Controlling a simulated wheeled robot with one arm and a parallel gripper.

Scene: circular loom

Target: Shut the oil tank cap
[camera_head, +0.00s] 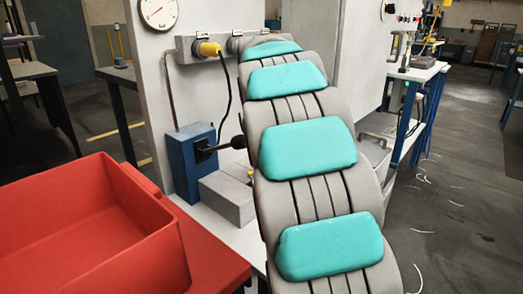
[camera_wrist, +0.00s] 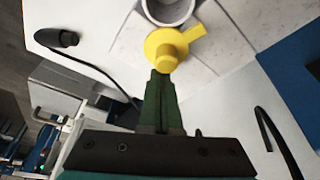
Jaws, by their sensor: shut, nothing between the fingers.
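The yellow cap (camera_wrist: 168,48) has a round knob and a flat tab pointing up to the right in the wrist view. It sits beside a grey round opening (camera_wrist: 190,10) of the oil tank, which it does not fully cover. The tank seems to be the grey block (camera_head: 228,198) in the head view, with a small yellow part (camera_head: 250,173) at its right edge, partly behind my arm. My gripper (camera_wrist: 163,75) is shut and empty. Its green fingertips are right at the knob's lower edge; I cannot tell whether they touch. My gripper is hidden in the head view.
A blue box (camera_head: 190,160) with a black handle (camera_head: 238,142) stands behind the grey block. A red bin (camera_head: 110,230) fills the lower left. A gauge (camera_head: 158,10) and a yellow plug (camera_head: 208,49) are on the wall panel. A black plug-like end (camera_wrist: 66,38) lies left of the cap.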

